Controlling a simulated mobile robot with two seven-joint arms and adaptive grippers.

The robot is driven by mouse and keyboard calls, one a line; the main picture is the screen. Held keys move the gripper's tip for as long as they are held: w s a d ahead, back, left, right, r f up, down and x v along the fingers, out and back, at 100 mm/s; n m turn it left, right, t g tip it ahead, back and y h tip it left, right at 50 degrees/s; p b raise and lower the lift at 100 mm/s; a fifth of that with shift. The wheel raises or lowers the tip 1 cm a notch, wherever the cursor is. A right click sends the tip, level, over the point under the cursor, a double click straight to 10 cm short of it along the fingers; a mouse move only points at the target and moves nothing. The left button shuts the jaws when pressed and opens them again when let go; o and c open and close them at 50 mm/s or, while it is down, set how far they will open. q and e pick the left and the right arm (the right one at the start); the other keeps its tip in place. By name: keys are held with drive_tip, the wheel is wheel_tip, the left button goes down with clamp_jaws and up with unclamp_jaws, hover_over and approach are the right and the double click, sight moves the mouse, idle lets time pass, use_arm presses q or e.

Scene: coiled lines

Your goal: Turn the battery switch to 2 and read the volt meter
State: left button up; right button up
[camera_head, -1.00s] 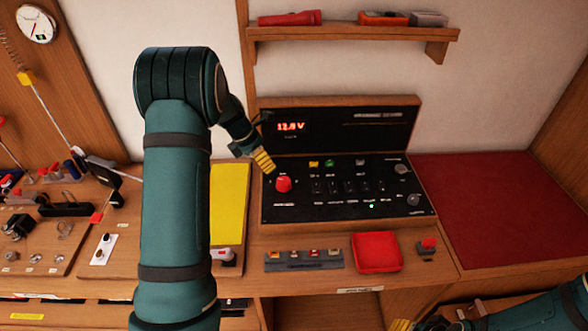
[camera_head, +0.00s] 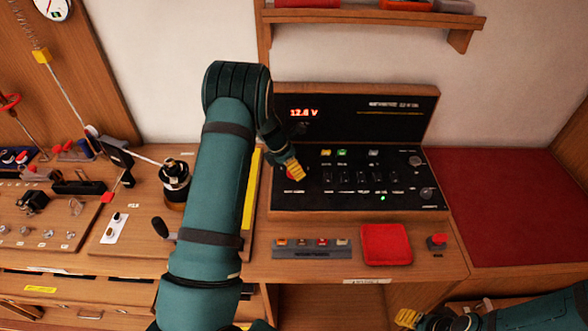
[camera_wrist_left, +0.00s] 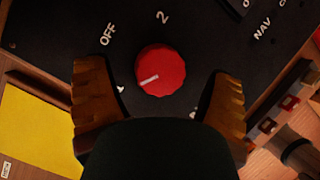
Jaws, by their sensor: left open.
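The battery switch is a red round knob (camera_wrist_left: 160,70) on the black panel (camera_head: 340,205). In the left wrist view its white mark points to the lower left, away from the printed 2 above it and OFF at the upper left. My left gripper (camera_head: 292,171) is at the knob and hides most of it in the head view. Its two yellow fingers stand open on either side of the knob, with gaps visible between. The volt meter (camera_head: 303,113) shows red digits like 12.8 V; the last digit is unclear. My right gripper (camera_head: 406,318) shows only partly at the bottom edge.
Small switches and two grey knobs (camera_head: 426,193) lie right of the switch. A red square pad (camera_head: 386,244), a grey fuse strip (camera_head: 312,249) and a red button (camera_head: 437,241) sit in front. A dark round jar (camera_head: 174,184) stands left of my arm. The red mat (camera_head: 500,210) is clear.

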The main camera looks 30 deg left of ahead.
use_arm(q)
drive_tip(key=shift+w+d+f, duration=0.15)
drive_tip(key=shift+w+f, duration=0.05)
drive_tip(key=shift+f, duration=0.35)
drive_tip(key=c, duration=1.2)
